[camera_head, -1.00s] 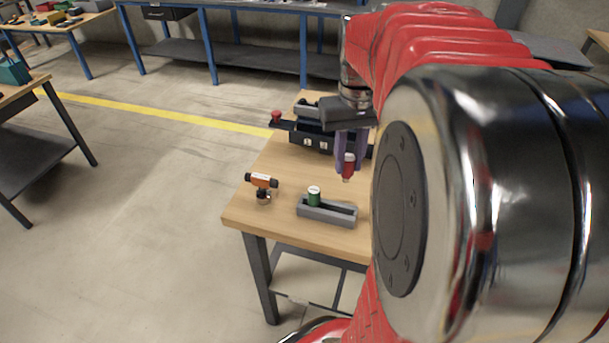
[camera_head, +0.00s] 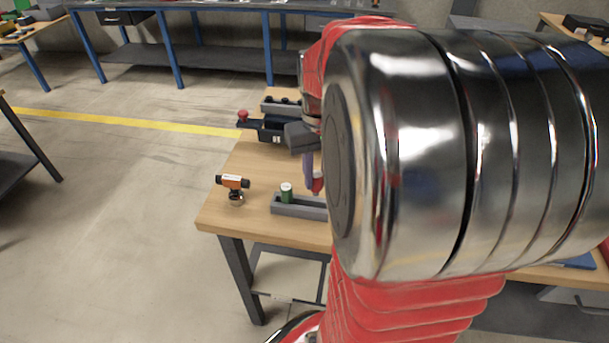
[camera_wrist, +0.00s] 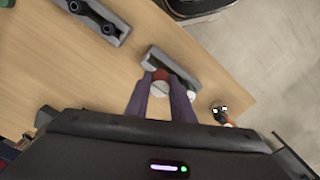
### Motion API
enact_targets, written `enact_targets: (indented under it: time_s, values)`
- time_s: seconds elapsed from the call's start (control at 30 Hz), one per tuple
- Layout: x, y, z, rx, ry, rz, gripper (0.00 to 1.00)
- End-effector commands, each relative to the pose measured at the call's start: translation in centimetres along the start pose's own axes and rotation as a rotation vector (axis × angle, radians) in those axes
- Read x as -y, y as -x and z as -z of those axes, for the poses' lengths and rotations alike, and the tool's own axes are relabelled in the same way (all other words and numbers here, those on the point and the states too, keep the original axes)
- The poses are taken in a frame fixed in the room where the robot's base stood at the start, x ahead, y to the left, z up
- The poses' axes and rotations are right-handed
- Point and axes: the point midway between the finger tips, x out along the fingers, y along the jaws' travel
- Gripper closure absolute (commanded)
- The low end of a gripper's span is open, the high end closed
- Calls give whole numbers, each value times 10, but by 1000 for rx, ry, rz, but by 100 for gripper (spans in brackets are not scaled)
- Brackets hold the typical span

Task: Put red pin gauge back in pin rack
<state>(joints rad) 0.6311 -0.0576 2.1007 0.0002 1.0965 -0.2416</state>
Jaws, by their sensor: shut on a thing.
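My gripper (camera_head: 312,178) has purple fingers shut on the red pin gauge (camera_head: 317,186), partly hidden by my arm in the head view. In the wrist view the fingers (camera_wrist: 160,98) close around the red gauge (camera_wrist: 160,75), whose pale round end faces the camera. The grey pin rack (camera_head: 300,210) lies on the wooden table, its right end hidden behind my arm. A green gauge (camera_head: 286,194) with a pale top stands in the rack's left part. In the wrist view the rack (camera_wrist: 205,68) lies beyond the fingertips; whether the red gauge touches it I cannot tell.
An orange and black device (camera_head: 233,183) stands left of the rack near the table edge. A black fixture with a red knob (camera_head: 243,115) is at the back. A grey block with two dark round parts (camera_wrist: 115,28) lies at the upper left of the wrist view.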

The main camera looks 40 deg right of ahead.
Motion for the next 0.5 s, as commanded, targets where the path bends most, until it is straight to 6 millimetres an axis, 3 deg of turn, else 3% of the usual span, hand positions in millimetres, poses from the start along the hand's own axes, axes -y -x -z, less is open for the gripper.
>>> enact_targets:
  time_s: [0.23,0.5]
  values:
    - [0,-30,-1,3,-1,1,100]
    - [0,-33,-1,1,-1,0,100]
